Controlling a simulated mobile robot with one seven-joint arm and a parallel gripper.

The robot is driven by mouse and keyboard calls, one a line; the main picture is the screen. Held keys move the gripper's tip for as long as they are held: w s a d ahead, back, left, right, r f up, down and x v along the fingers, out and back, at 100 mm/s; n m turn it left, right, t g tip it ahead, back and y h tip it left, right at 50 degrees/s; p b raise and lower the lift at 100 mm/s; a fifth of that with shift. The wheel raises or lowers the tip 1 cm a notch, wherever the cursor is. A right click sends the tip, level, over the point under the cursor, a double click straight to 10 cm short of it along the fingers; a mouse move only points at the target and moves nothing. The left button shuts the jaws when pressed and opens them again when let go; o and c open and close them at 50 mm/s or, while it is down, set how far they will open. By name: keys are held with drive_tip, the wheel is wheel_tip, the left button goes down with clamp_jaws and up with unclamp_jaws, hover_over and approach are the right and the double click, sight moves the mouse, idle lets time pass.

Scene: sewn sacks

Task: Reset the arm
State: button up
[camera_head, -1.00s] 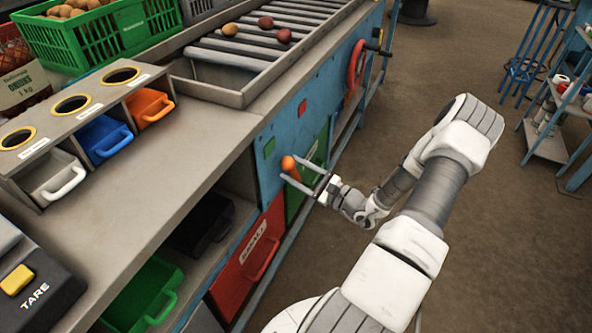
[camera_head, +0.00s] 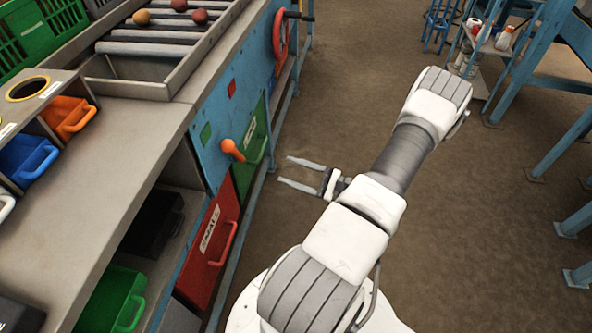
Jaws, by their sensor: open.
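My gripper (camera_head: 296,174) is open and empty, its two pale fingers pointing left over the brown floor. My white and grey arm is folded back above it and hides part of the wrist. An orange knob or lever (camera_head: 232,150) sticks out from the blue front panel of the workbench (camera_head: 148,110), left of the fingertips. The fingers are apart from the knob, with a gap of floor and bench front between them.
A red drawer (camera_head: 212,243) and a green drawer (camera_head: 257,140) sit in the bench front. A red handwheel (camera_head: 280,38) is further back. Potatoes lie on the rollers (camera_head: 150,48). Blue metal stands (camera_head: 545,85) are at the right. The floor between is clear.

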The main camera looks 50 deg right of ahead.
drive_tip(key=shift+s+d, duration=0.15)
drive_tip(key=shift+s, duration=0.35)
